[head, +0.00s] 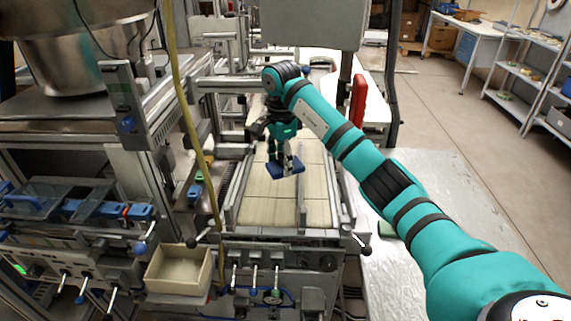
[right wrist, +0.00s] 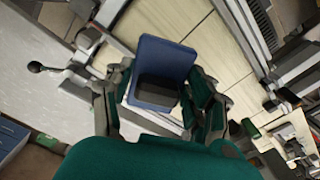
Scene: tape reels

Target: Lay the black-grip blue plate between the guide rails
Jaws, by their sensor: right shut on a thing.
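The blue plate (head: 285,169) hangs from my right gripper (head: 284,157) above the conveyor bed in the head view. In the right wrist view the blue plate (right wrist: 163,62) with its black grip (right wrist: 157,91) sits between the fingers of my right gripper (right wrist: 160,98), which are shut on it. The guide rails, a left rail (head: 240,190) and a right rail (head: 302,190), run along the light tiled bed (head: 265,205), with the plate between them in the picture. I cannot tell its exact height above the bed. My left gripper is in neither view.
A cream open box (head: 180,270) stands at the left front of the conveyor. A grey metal table (head: 410,240) lies to the right, partly behind my right arm. Machine frames and a steel bowl (head: 75,50) crowd the left. The front part of the bed is bare.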

